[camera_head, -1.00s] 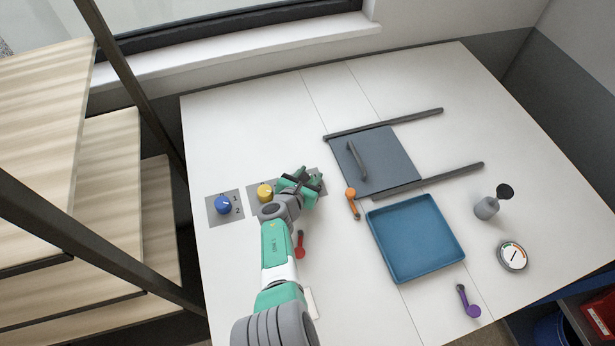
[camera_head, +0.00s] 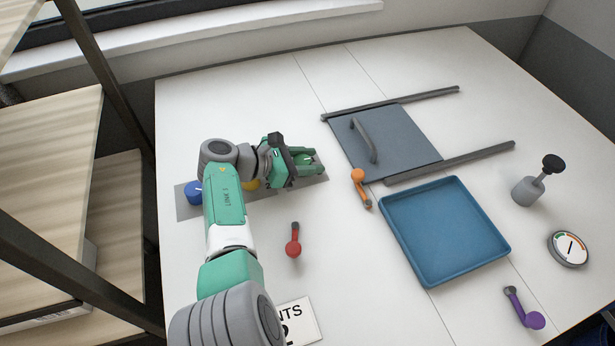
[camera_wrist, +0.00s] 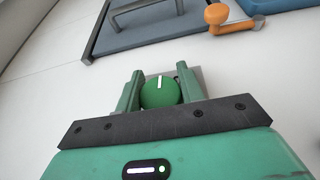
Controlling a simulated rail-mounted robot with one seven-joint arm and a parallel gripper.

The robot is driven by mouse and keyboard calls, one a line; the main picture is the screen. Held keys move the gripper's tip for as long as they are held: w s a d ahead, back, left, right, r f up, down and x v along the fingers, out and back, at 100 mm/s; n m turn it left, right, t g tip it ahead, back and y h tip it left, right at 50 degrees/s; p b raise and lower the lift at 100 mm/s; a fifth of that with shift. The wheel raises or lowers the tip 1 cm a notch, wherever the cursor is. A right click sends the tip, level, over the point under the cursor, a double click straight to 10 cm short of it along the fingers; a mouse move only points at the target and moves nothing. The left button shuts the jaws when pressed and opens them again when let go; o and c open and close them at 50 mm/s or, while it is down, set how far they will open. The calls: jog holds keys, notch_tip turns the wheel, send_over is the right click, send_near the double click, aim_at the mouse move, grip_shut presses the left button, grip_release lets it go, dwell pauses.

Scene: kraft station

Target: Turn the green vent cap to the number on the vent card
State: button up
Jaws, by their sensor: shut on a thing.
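The green vent cap (camera_wrist: 160,93) is a round knob with a white pointer line. In the wrist view it sits between the two fingers of my gripper (camera_wrist: 158,88), which is shut on it. The pointer runs almost straight up in that view. In the head view my gripper (camera_head: 312,163) reaches the cap from the left, low over a grey plate (camera_head: 316,179), and hides most of the cap and its numbers. The white vent card (camera_head: 304,325) lies at the bottom of the head view. The letters "NTS" and part of a "2" show; my arm covers the rest.
A blue cap (camera_head: 193,190) and a mostly hidden yellow cap (camera_head: 250,184) stand to the left. A red handle (camera_head: 293,240), an orange handle (camera_head: 360,186), a blue tray (camera_head: 445,230) and a grey panel with a handle (camera_head: 390,140) are nearby.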

aim_at(309, 160)
jog(key=f+g+b, duration=0.1)
jog(key=b, duration=0.3)
jog(key=shift+m, duration=0.4)
jog(key=shift+s+r+g+b, duration=0.1)
jog(key=shift+r+g+b, duration=0.25)
jog(key=shift+b, duration=0.7)
jog(key=shift+r+m, duration=0.2)
jog(key=shift+m, duration=0.1)
jog(key=o, duration=1)
jog(key=shift+d+h, duration=0.1)
jog(key=shift+h, duration=0.2)
notch_tip(309, 160, up, 5)
jog(key=p, duration=0.4)
jog(key=shift+f, duration=0.2)
jog(key=shift+s+r+p, duration=0.15)
jog(key=shift+s+p, duration=0.1)
jog(key=shift+p, duration=0.85)
jog(key=s+p, duration=0.4)
jog(key=p, duration=0.2)
jog(key=shift+s, duration=0.25)
jog(key=s+p, duration=0.3)
jog(key=s, duration=0.8)
jog(key=shift+a, duration=0.2)
